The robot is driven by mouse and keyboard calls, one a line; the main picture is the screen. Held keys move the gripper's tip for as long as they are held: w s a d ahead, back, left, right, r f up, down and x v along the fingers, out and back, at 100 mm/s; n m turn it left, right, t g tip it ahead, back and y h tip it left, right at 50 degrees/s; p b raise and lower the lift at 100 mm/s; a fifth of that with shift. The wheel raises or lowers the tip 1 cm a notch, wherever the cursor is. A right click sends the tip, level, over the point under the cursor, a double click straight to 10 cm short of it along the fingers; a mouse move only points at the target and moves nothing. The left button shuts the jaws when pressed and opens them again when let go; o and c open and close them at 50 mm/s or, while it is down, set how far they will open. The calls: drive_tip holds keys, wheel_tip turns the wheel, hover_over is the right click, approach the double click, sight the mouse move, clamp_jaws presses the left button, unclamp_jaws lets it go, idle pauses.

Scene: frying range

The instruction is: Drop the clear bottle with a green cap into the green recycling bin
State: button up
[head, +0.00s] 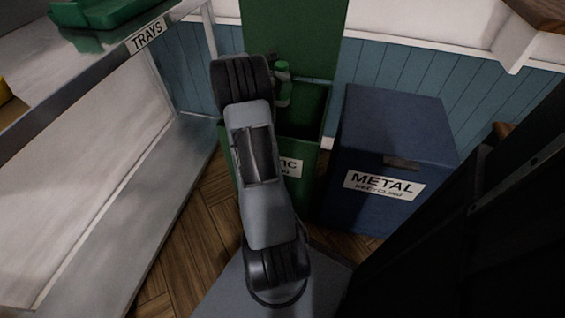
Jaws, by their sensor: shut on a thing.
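The bottle with the green cap (283,70) shows just right of the end of my arm, upright. Its clear body is dark and partly hidden. My gripper (276,88) is mostly hidden behind my arm and is shut on the bottle. They appear over or in front of the opening of the green recycling bin (312,150); the exact height is hard to tell. The bin's green lid (300,35) stands open against the wall. My arm covers the bin's left part and part of its white label, which ends in "IC".
A closed blue bin (390,130) labelled METAL RECYCLING stands to the right of the green bin. A metal shelf unit (110,60) marked TRAYS, with a green tray (100,10) on top, stands at the left. Some wooden floor (205,215) is bare between them.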

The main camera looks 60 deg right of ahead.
drive_tip(key=o, duration=1)
drive_tip(key=shift+w+a, duration=0.1)
drive_tip(key=p+v, duration=0.4)
drive_tip(key=v, duration=0.9)
drive_tip(key=shift+a+r, duration=0.15)
drive_tip(key=shift+a, duration=0.15)
